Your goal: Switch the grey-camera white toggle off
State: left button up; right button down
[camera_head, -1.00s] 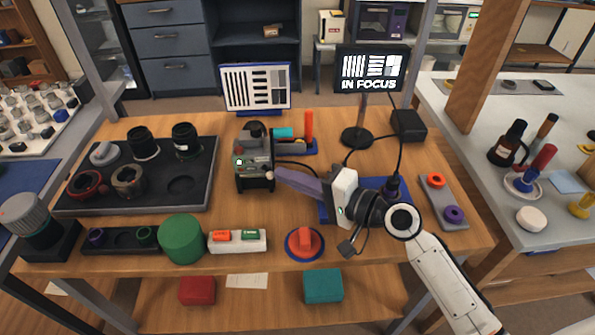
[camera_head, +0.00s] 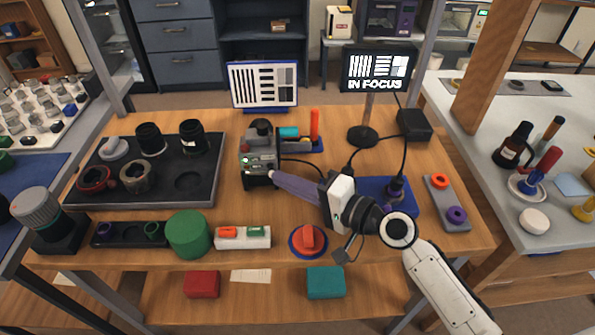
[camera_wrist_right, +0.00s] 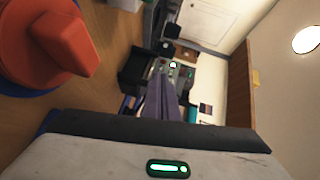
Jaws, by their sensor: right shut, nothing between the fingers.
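The grey camera (camera_head: 258,147) stands upright at the middle of the table, with small green lights on the side facing me. In the right wrist view the grey camera (camera_wrist_right: 160,72) is beyond my fingertips, small and dark, with green and red spots. My right gripper (camera_head: 272,174) reaches in from the right, its long purple fingers shut and empty. Their tips are at the camera's lower right front; I cannot tell whether they touch it. A small pale spot at the tips may be the white toggle; its position is unclear. My left gripper is out of view.
A monitor (camera_head: 378,69) reads IN FOCUS behind my right arm. A striped test chart (camera_head: 263,85) stands behind the camera. A dark lens tray (camera_head: 210,187) lies left. A red knob (camera_head: 308,238), a green cylinder (camera_head: 188,234) and a white switch box (camera_head: 243,238) stand along the front.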

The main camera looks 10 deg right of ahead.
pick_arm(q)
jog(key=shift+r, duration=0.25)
pick_arm(e)
jog(key=shift+s+a, duration=0.15)
jog(key=shift+a, duration=0.45)
jog(key=v, duration=0.4)
jog(key=shift+s+d+r, duration=0.1)
jog(key=shift+s+d, duration=0.05)
jog(key=shift+s, duration=0.15)
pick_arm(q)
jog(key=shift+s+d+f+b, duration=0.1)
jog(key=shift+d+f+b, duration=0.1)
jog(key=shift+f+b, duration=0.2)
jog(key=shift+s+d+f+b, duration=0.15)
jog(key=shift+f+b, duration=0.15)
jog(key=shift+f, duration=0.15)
pick_arm(e)
jog(key=s+r, duration=0.2)
jog(key=s, duration=1.7)
jog(key=shift+r, duration=0.4)
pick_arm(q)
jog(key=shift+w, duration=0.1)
